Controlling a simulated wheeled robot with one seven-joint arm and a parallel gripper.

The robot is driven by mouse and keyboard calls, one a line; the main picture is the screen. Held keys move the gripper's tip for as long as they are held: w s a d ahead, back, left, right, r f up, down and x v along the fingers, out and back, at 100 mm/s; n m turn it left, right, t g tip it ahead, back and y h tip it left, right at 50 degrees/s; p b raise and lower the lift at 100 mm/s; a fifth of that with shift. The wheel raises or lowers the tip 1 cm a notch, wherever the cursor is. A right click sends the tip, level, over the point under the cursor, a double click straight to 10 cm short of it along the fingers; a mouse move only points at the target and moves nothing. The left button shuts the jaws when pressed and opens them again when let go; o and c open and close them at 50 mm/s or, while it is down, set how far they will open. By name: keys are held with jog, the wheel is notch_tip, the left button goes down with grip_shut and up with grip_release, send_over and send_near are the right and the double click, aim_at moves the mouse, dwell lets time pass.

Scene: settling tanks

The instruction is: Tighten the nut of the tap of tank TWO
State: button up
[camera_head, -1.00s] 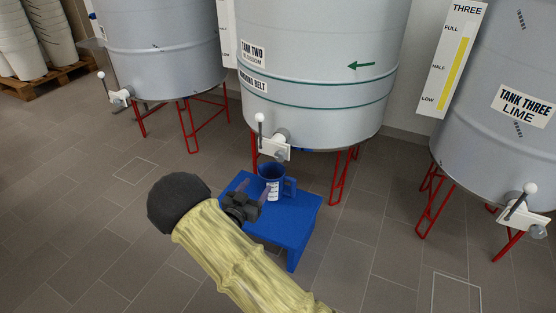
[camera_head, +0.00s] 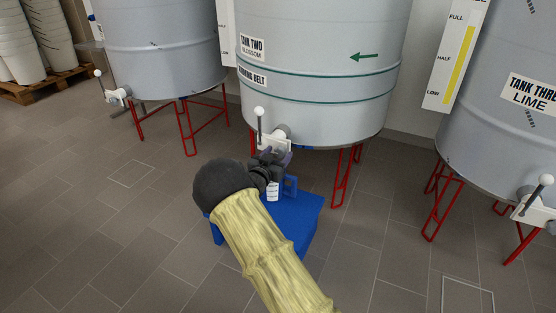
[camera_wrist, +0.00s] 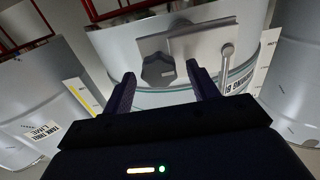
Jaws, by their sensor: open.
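Tank TWO (camera_head: 320,105) is a pale blue drum with a white tap (camera_head: 270,142) low on its front. The tap's lever (camera_head: 259,125) stands upright. The nut, a grey faceted knob (camera_wrist: 157,70), shows in the wrist view, which looks at the tap upside down. My gripper (camera_head: 274,156) is open and empty just below and in front of the tap. In the wrist view its fingertips lie to either side of the nut, seemingly short of it; contact cannot be made out. In the head view the gripper hides the nut.
Tank THREE (camera_head: 510,60) stands at the right, another tank (camera_head: 160,50) at the left. Red legs (camera_head: 347,175) stand behind the stool.

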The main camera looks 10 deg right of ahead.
jog(key=shift+w+d, duration=0.2)
jog(key=shift+w, duration=0.05)
jog(key=c, duration=1)
